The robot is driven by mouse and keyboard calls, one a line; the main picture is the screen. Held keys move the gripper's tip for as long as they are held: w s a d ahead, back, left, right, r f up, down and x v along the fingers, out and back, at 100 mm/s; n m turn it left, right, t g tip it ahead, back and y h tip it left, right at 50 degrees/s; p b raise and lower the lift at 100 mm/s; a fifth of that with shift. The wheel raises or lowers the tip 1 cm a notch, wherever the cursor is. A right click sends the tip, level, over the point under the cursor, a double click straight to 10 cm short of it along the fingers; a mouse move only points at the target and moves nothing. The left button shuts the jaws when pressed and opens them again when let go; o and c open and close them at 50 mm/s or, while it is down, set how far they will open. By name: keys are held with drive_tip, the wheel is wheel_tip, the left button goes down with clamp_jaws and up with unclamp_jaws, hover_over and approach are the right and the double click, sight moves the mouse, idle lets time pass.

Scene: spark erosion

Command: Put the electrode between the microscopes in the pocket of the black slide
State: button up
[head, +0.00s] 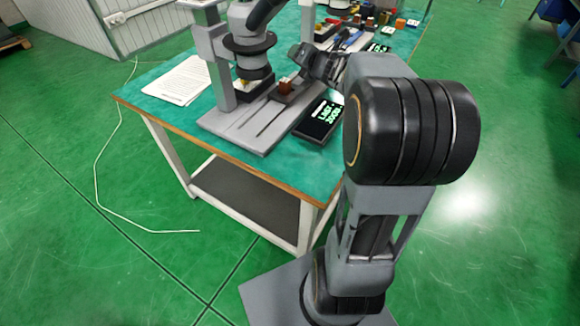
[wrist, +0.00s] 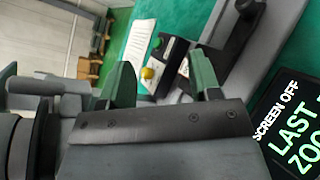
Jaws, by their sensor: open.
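A near microscope (head: 252,45) stands on a grey base plate (head: 228,130), and part of another microscope (head: 339,4) shows farther back. Small coloured pieces (head: 385,18) lie farther back on the table; I cannot tell which is the electrode named. My gripper (head: 300,56) is open above the table, just right of the near microscope. In the wrist view its green fingertips (wrist: 163,84) stand apart with nothing held between them.
A black display (head: 320,118) with green text lies right of the base plate. White papers (head: 179,80) lie at the left. The green table's front left corner is clear.

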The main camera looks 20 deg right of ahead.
drive_tip(key=s+a+f+m+g+h, duration=0.1)
drive_tip(key=s+a+f+m+g, duration=0.2)
drive_tip(key=s+m, duration=0.3)
drive_tip(key=s+a+f+m+g, duration=0.2)
drive_tip(key=s+m, duration=0.4)
drive_tip(key=m, duration=0.3)
drive_tip(key=s+a+f+m+g+h, duration=0.1)
drive_tip(key=s+a+f+m+g, duration=0.2)
drive_tip(key=m, duration=0.5)
drive_tip(key=shift+s+a+f+g+h, duration=0.15)
drive_tip(key=shift+s+a+f, duration=0.2)
drive_tip(key=shift+s+a, duration=0.4)
drive_tip(key=shift+s+a+f+g+h, duration=0.15)
drive_tip(key=shift+s+a+f, duration=0.15)
drive_tip(key=shift+s+a, duration=0.4)
drive_tip(key=s+a+f+m+g+y, duration=0.1)
drive_tip(key=s, duration=0.1)
drive_tip(key=s+a+f+m+g, duration=0.1)
drive_tip(key=s+a+m, duration=0.1)
drive_tip(key=s, duration=0.1)
drive_tip(key=s+a+f+m+g+y, duration=0.1)
drive_tip(key=s+a, duration=0.1)
drive_tip(key=s, duration=0.1)
drive_tip(key=shift+a+f+m+g+y, duration=0.15)
drive_tip(key=shift+a+m+g+y, duration=0.05)
drive_tip(key=shift+m+g+y, duration=0.1)
